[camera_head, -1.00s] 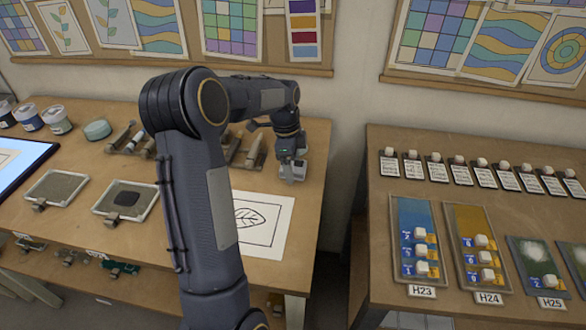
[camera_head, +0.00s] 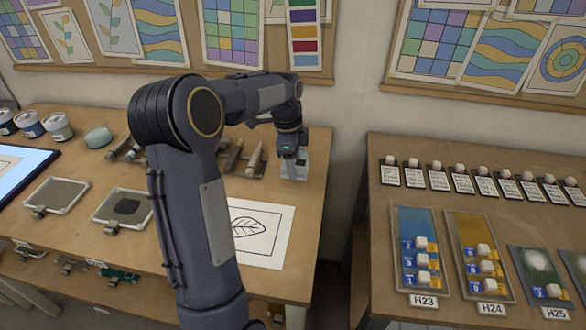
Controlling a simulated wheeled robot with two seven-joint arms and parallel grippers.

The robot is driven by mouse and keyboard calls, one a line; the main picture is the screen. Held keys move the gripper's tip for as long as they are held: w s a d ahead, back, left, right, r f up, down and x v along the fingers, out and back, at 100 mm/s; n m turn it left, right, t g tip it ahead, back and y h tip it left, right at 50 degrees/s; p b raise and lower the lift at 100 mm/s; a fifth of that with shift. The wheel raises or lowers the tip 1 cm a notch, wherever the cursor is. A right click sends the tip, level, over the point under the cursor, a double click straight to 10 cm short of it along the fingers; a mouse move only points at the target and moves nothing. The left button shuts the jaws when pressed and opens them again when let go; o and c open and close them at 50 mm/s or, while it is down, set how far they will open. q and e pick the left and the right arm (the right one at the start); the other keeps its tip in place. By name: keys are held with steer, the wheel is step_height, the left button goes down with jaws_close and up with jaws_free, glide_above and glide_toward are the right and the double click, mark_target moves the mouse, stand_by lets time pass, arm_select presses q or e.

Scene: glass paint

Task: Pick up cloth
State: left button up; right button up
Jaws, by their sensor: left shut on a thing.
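My left gripper (camera_head: 292,160) is over the back right part of the left table, pointing down. It is shut on a small pale grey thing, which I take to be the cloth (camera_head: 295,170). The cloth is small and partly hidden by the fingers, and I cannot tell whether it is clear of the tabletop. My right gripper is not in view.
The left table (camera_head: 305,215) holds a leaf drawing (camera_head: 270,240), two trays, several jars and a row of tools behind my arm. The right table (camera_head: 380,220) holds labelled cards and painted panels. A gap separates the tables.

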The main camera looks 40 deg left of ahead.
arm_select(q)
steer(key=s+d+r+b, duration=0.1)
steer(key=s+d+r, duration=0.6)
steer(key=d+r, duration=0.2)
steer(key=shift+d+b, duration=0.4)
steer(key=shift+d, duration=0.85)
steer(key=o, duration=0.4)
steer(key=shift+c, duration=1.4)
